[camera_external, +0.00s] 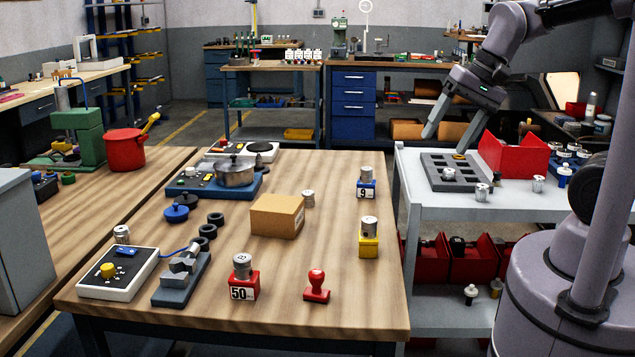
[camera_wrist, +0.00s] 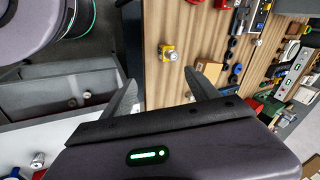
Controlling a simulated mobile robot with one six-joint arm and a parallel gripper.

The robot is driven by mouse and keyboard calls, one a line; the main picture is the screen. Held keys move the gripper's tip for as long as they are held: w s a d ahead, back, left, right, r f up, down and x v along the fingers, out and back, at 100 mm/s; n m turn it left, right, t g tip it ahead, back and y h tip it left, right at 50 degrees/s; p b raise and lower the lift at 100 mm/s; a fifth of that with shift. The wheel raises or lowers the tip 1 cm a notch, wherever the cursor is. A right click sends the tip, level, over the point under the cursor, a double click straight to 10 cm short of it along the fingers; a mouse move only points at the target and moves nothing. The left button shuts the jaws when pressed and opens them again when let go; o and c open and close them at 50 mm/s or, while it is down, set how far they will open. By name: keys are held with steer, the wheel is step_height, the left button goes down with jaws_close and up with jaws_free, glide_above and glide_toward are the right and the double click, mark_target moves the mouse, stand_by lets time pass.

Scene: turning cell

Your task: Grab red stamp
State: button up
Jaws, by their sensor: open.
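The red stamp (camera_external: 317,287) stands upright with its round knob on top, near the front edge of the wooden table (camera_external: 360,315) in the external view. My gripper (camera_external: 446,141) is open and empty, its fingers pointing down above the grey cart at the right, far behind and to the right of the stamp. In the wrist view my gripper (camera_wrist: 161,78) shows its two fingers spread apart with nothing between them. A small red thing at that view's top edge is cut off, and I cannot tell whether it is the stamp.
A red block marked 50 (camera_external: 243,286) with a metal cylinder stands left of the stamp. A yellow block (camera_external: 369,245) and cardboard box (camera_external: 277,216) stand behind it. The grey cart (camera_external: 430,205) holds a slotted tray (camera_external: 437,179) and red bin (camera_external: 515,158) near my gripper.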

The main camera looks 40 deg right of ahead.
steer(key=w+a+f+m+g+p, duration=0.2)
steer(key=w+a, duration=0.4)
steer(key=a, duration=0.2)
steer(key=w+a+f+m+g+p, duration=0.25)
steer(key=w+a, duration=0.25)
steer(key=a, duration=0.4)
steer(key=g+b, duration=0.2)
steer(key=b, duration=0.2)
glide_toward(318, 282)
steer(key=shift+m+y, duration=0.3)
steer(key=shift+m, duration=0.05)
steer(key=f, duration=0.3)
steer(key=w+f, duration=0.1)
steer(key=f, duration=0.1)
steer(key=shift+w+d+f, duration=0.1)
steer(key=shift+w+f, duration=0.1)
steer(key=shift+f, duration=0.15)
steer(key=b+x, duration=0.1)
steer(key=x, duration=0.1)
steer(key=b+x, duration=0.1)
steer(key=x, duration=0.1)
steer(key=b+x, duration=0.1)
steer(key=x, duration=0.1)
steer(key=shift+s+d, duration=0.15)
steer(key=shift+s, duration=0.15)
steer(key=shift+r, duration=0.15)
